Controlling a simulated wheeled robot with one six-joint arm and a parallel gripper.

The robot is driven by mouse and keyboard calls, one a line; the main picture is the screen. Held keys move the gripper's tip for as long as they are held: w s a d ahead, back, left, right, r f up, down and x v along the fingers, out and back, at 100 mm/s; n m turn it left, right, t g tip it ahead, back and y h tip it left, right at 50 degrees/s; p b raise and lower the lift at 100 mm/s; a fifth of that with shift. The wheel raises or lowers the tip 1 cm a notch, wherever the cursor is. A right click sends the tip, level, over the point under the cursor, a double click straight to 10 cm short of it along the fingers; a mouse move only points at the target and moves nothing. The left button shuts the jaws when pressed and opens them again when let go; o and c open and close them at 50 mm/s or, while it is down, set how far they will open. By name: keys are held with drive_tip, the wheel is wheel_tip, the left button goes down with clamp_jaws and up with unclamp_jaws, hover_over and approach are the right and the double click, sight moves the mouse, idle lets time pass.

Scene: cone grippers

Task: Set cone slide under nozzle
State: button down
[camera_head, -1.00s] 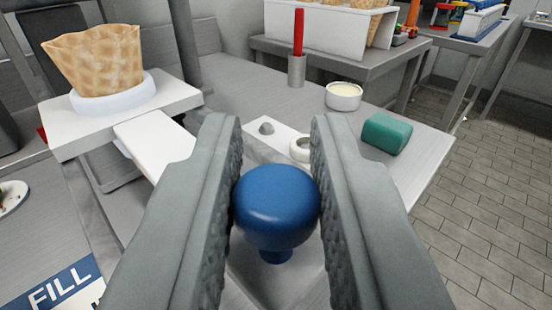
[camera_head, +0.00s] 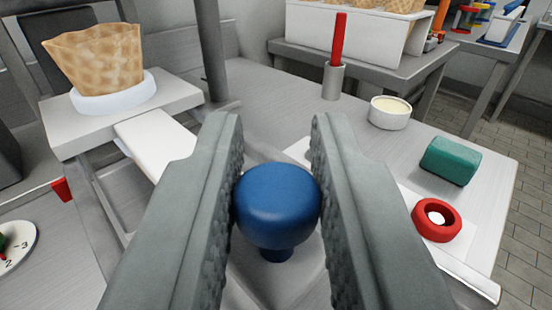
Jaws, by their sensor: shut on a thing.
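My gripper (camera_head: 276,150) is shut on a blue knob (camera_head: 277,205), with one ridged grey finger on each side of it. A waffle cone (camera_head: 95,62) stands upright in a white ring (camera_head: 113,93) on a pale square platform (camera_head: 72,130) at the upper left. A white bar (camera_head: 156,146) runs from the platform toward my gripper; its near end is hidden behind the left finger. I cannot make out the nozzle for sure.
A dark post (camera_head: 211,50) stands right of the cone. At right are a red stick in a metal cup (camera_head: 333,81), a white bowl (camera_head: 389,114), a green block (camera_head: 450,161) and a red ring (camera_head: 437,220). A numbered dial (camera_head: 14,245) is at lower left.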

drive_tip(key=c, duration=1.3)
unclamp_jaws()
drive_tip(key=shift+s, duration=0.1)
drive_tip(key=s+a, duration=0.1)
drive_tip(key=s, duration=1.6)
drive_tip(key=shift+a, duration=0.2)
